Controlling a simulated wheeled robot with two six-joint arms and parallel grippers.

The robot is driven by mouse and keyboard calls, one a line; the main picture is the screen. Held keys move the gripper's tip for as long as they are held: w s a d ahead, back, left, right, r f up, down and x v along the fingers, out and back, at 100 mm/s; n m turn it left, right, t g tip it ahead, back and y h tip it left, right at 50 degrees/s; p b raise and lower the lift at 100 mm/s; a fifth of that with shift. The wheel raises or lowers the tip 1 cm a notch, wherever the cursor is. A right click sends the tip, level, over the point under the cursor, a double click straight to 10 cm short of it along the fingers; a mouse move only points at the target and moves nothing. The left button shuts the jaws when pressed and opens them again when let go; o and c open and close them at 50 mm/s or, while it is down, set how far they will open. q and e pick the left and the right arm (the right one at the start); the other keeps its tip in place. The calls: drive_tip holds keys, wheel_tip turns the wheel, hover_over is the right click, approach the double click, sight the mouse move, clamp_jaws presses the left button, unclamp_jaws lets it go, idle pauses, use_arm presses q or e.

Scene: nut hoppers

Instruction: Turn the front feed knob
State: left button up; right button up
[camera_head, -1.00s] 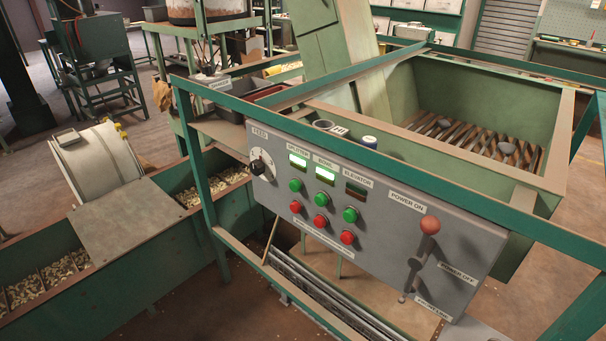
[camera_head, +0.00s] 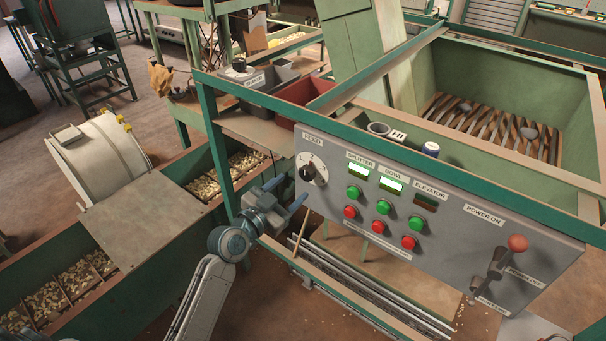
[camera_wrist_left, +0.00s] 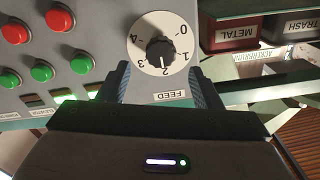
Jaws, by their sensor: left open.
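The feed knob (camera_head: 308,172) is a black knob on a white numbered dial at the left end of the grey control panel (camera_head: 450,250), under a FEED label. In the left wrist view the dial shows upside down, and the knob (camera_wrist_left: 160,50) seems to point near the 2. My left gripper (camera_head: 287,193) is open and empty, just left of and below the dial in the head view. In the left wrist view its two blue-grey fingers (camera_wrist_left: 160,82) stand apart, either side of the dial's lower part. Contact with the knob is not visible. My right gripper is not in view.
Green and red buttons (camera_head: 383,207) sit right of the knob, and a red-balled power lever (camera_head: 517,243) at the far right. A green frame rail (camera_head: 400,145) runs above the panel. A red bin (camera_head: 305,98) stands behind it. Nut troughs (camera_head: 65,290) lie at left.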

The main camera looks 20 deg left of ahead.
sight(304, 176)
use_arm(q)
drive_tip(key=p+x, duration=0.1)
drive_tip(key=x, duration=0.3)
drive_tip(key=shift+w, duration=0.35)
drive_tip(key=shift+x, duration=0.8)
drive_tip(key=shift+c, duration=0.5)
drive_tip(key=c, duration=0.9)
